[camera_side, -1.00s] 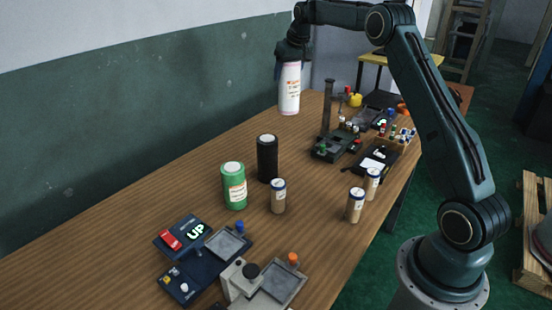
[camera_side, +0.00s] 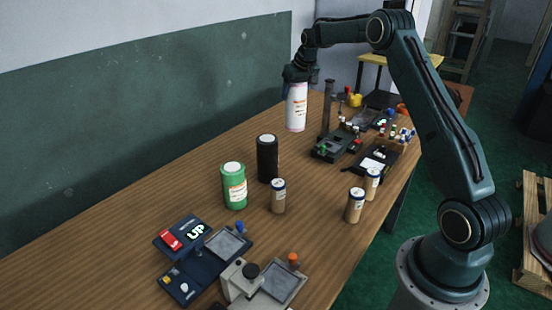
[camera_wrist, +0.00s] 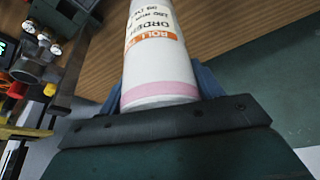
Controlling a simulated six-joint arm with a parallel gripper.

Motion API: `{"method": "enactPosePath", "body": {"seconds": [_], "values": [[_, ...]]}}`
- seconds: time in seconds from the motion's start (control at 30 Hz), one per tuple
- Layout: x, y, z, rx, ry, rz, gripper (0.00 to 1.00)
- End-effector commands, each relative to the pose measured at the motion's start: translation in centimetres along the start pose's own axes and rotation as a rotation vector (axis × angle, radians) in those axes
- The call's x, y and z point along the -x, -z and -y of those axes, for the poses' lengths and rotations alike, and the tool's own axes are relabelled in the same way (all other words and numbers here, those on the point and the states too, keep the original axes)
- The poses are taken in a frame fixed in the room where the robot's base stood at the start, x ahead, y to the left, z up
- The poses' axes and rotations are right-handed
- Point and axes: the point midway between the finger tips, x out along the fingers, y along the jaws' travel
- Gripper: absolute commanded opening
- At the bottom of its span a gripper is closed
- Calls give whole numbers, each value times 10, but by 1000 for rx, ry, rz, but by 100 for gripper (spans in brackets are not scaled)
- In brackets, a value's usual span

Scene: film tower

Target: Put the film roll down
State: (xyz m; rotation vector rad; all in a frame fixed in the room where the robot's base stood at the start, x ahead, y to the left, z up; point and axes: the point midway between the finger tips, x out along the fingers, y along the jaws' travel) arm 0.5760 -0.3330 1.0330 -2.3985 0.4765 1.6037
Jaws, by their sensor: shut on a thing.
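A white film roll (camera_side: 296,108) with an orange and black label hangs upright below my gripper (camera_side: 297,82) in the side view. My gripper is shut on its upper end. The roll's lower end is close to the wooden table (camera_side: 215,150) near the wall; I cannot tell if it touches. In the wrist view the white roll (camera_wrist: 160,60), with a pink band at its near end, lies between the blue finger pads, which it partly hides.
A green roll (camera_side: 234,186) and a black roll (camera_side: 267,158) stand mid-table, with several tan canisters (camera_side: 278,196) nearby. A device with a dark post (camera_side: 327,108) stands just right of the held roll. The table left of it is clear.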

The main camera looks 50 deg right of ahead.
Motion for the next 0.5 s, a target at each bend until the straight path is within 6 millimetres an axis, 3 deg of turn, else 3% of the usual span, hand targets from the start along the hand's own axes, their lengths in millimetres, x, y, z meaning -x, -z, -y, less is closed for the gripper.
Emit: {"method": "enactPosePath", "body": {"seconds": [0.3,0.5], "values": [[-52,-21,0,-1,-1,-2,3],[-73,-29,0,0,-1,-4,3]]}}
